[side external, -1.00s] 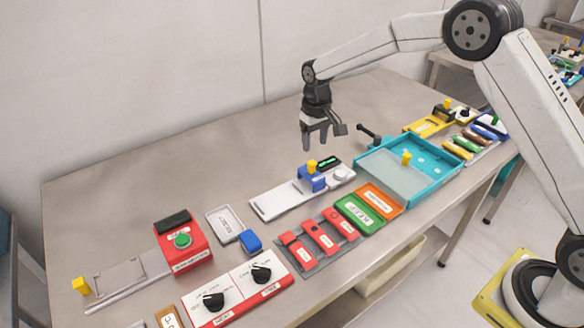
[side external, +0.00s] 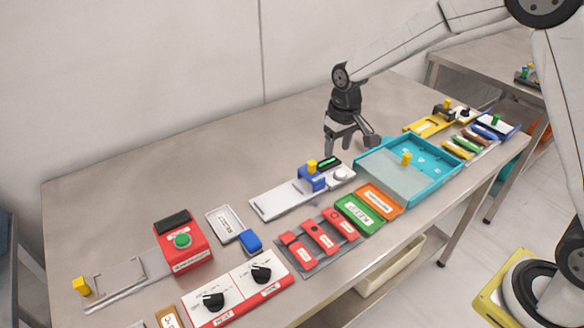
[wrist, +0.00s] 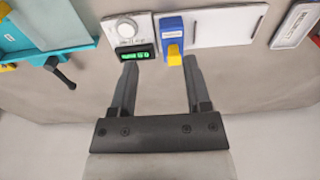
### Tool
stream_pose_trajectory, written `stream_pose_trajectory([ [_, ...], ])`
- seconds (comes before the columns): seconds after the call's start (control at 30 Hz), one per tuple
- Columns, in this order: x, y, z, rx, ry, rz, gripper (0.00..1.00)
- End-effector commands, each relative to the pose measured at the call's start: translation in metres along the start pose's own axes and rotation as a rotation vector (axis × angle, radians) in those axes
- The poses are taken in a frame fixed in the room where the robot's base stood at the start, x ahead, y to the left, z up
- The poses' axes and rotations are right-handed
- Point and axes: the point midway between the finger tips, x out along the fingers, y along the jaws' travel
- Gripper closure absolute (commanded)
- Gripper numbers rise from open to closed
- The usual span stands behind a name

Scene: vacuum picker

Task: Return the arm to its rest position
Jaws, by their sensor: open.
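My gripper (side external: 342,150) hangs above the table, behind the white slide unit and left of the teal tray, with its fingers pointing down. In the wrist view my gripper (wrist: 158,68) is open, with nothing between its two fingers. The white slide unit (side external: 275,201) carries a blue block with a yellow knob (side external: 312,175). In the wrist view the blue block (wrist: 172,27) lies beyond the fingertips, beside a green-lit display (wrist: 135,54) and a round white dial (wrist: 125,27).
The teal tray (side external: 449,181) stands right of my gripper. A red box with a green button (side external: 181,247), a red panel with black knobs (side external: 238,289) and several red labelled blocks (side external: 320,237) stand nearer. The table (side external: 200,165) is bare behind the slide unit.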

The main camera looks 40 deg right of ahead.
Motion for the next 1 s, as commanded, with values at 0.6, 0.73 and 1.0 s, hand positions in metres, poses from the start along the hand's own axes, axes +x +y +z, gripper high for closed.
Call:
stream_pose_trajectory([
  [0.6,-0.016,0.012,0.139,0.000,0.115,0.000,0.38],
  [0.73,-0.015,0.013,0.167,0.000,0.135,0.001,0.38],
  [1.0,-0.013,0.015,0.195,0.000,0.156,0.001,0.38],
])
